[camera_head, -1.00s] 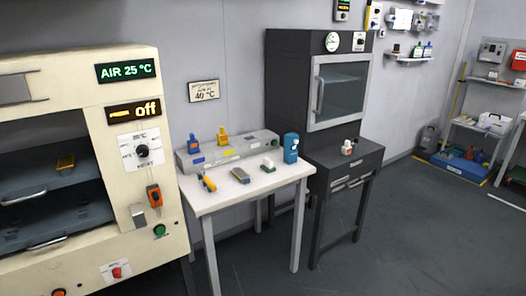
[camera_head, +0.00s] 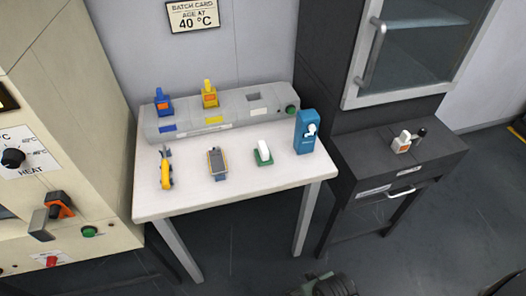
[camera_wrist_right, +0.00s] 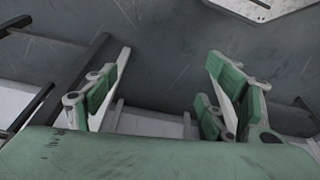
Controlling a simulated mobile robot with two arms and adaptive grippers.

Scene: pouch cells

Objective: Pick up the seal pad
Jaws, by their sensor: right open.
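A small block with a green base and a white top (camera_head: 263,153) stands on the white table, right of centre; it looks like the seal pad, though no label shows. My right gripper (camera_wrist_right: 170,62) is open and empty in the right wrist view, its green-padded fingers spread wide. Part of my right arm shows at the bottom edge of the head view, below and in front of the table, well apart from the block. My left gripper is not in view.
On the white table (camera_head: 230,190) are a yellow tool (camera_head: 166,172), a grey handheld device (camera_head: 217,163) and a blue dispenser (camera_head: 305,132). A grey rack (camera_head: 215,138) holds blue and yellow items behind. A dark cabinet (camera_head: 350,150) stands right, a cream oven (camera_head: 70,110) left.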

